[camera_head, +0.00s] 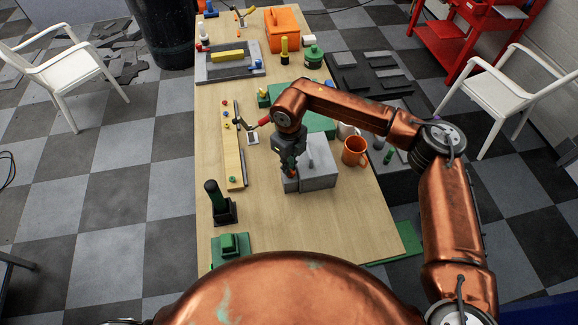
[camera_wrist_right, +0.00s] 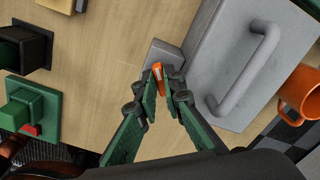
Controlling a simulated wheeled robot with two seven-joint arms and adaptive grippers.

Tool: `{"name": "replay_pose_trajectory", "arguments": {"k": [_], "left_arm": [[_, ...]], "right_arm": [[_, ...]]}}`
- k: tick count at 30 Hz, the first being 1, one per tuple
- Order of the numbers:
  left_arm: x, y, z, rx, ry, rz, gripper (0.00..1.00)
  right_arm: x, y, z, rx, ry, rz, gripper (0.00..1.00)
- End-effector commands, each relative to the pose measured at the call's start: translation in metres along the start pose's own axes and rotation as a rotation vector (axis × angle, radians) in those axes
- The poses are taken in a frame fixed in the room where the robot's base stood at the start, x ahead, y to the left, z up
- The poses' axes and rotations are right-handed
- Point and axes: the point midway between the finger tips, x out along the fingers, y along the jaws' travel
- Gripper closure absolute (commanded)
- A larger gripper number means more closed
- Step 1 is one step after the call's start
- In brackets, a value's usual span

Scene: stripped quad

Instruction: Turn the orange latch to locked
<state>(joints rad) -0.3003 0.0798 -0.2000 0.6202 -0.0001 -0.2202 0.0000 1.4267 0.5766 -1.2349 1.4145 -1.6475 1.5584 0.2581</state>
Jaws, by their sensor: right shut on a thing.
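The orange latch (camera_wrist_right: 157,76) shows in the right wrist view on the side of a grey metal box (camera_wrist_right: 215,45) with a bar handle. My right gripper (camera_wrist_right: 165,80) is shut on the latch, with a green finger on each side of it. In the head view the right gripper (camera_head: 290,168) reaches down at the left side of the grey box (camera_head: 318,172). The latch is mostly hidden by the fingers there, so its exact angle is hard to tell. My left gripper is not in view.
An orange mug (camera_head: 355,151) stands right of the box. A dark green-handled stand (camera_head: 219,205) and a green block on a base (camera_head: 230,245) stand to the left. A wooden rail (camera_head: 233,150) lies behind them. Bare tabletop (camera_head: 265,220) lies in front of the box.

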Motion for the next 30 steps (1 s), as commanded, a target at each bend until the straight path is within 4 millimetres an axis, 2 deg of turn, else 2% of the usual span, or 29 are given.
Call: {"name": "replay_pose_trajectory", "arguments": {"k": [10,25,26,30], "left_arm": [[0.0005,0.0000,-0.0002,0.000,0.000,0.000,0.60],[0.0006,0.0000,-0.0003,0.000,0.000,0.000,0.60],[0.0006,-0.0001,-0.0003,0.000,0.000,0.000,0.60],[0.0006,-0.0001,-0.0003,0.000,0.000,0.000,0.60]], "right_arm": [[-0.0008,-0.0010,0.0005,0.128,-0.002,-0.001,1.00],[-0.0010,-0.0013,0.0005,0.147,-0.002,-0.001,1.00],[-0.0010,-0.0013,0.0006,0.147,-0.002,-0.001,0.91],[-0.0008,-0.0012,0.0004,0.146,-0.002,-0.001,0.81]]}}
